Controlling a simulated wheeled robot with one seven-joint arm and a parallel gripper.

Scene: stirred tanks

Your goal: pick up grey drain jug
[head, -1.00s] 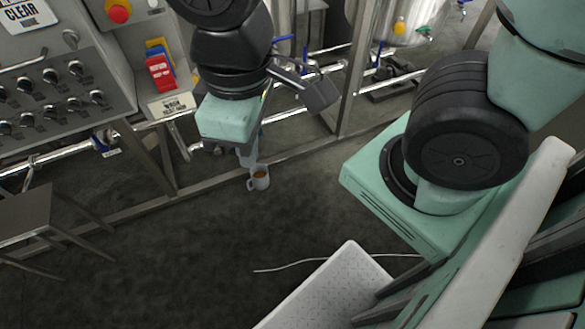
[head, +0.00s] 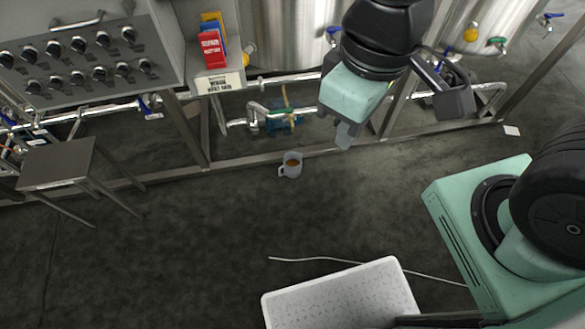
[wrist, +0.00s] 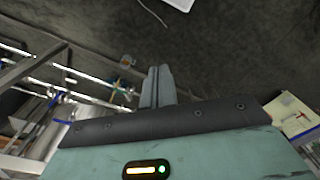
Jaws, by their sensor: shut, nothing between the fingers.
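The grey drain jug (head: 291,165) stands upright on the dark floor, just in front of the low steel frame rail. It has a handle on its left and brown liquid inside. In the wrist view a small round shape with an orange-brown middle (wrist: 128,61) appears to be the jug, left of the fingertips. My gripper (head: 346,137) is shut and empty, to the right of the jug in the head view and apart from it. Its closed fingers also show in the wrist view (wrist: 160,74).
A steel frame rail (head: 240,160) runs behind the jug, with pipes and a valve (head: 256,115) above. A small metal stool (head: 57,163) stands at left. A thin white cable (head: 315,260) lies on the floor. The floor in front of the jug is clear.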

